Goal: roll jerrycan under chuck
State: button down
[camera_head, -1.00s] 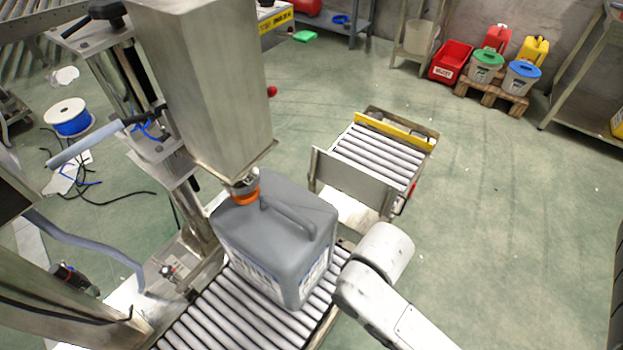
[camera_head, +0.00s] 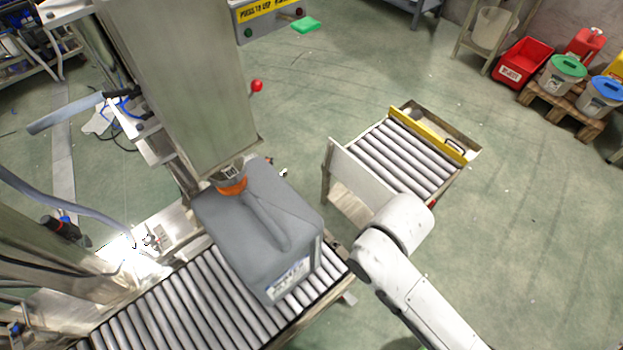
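The grey jerrycan (camera_head: 262,225) stands upright on the roller conveyor (camera_head: 195,300), with its moulded handle on top and a white label on its near side. Its orange cap (camera_head: 233,187) is at the far left corner of its top, at the lower end of the steel column housing (camera_head: 185,85). The chuck (camera_head: 229,172) shows only in small part, just above the cap; I cannot tell whether they touch. My white arm (camera_head: 420,285) reaches in from the lower right to the right of the can. My gripper is not visible.
A second short roller section (camera_head: 395,155) with a yellow bar (camera_head: 428,135) stands beyond an upright metal plate (camera_head: 350,175). A red bin (camera_head: 522,62) and lidded buckets stand at the back right. Hoses hang at the left. The floor on the right is clear.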

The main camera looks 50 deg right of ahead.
aim_at(270, 236)
jog(key=l+u, duration=0.15)
jog(key=l, duration=0.5)
jog(key=k+l+u, duration=0.15)
jog(key=l, duration=0.45)
jog(key=i+l, duration=0.1)
jog(key=l, duration=0.4)
jog(key=i+l+u, duration=0.1)
jog(key=l, duration=0.35)
jog(key=i+l+u, duration=0.1)
jog(key=l, duration=0.4)
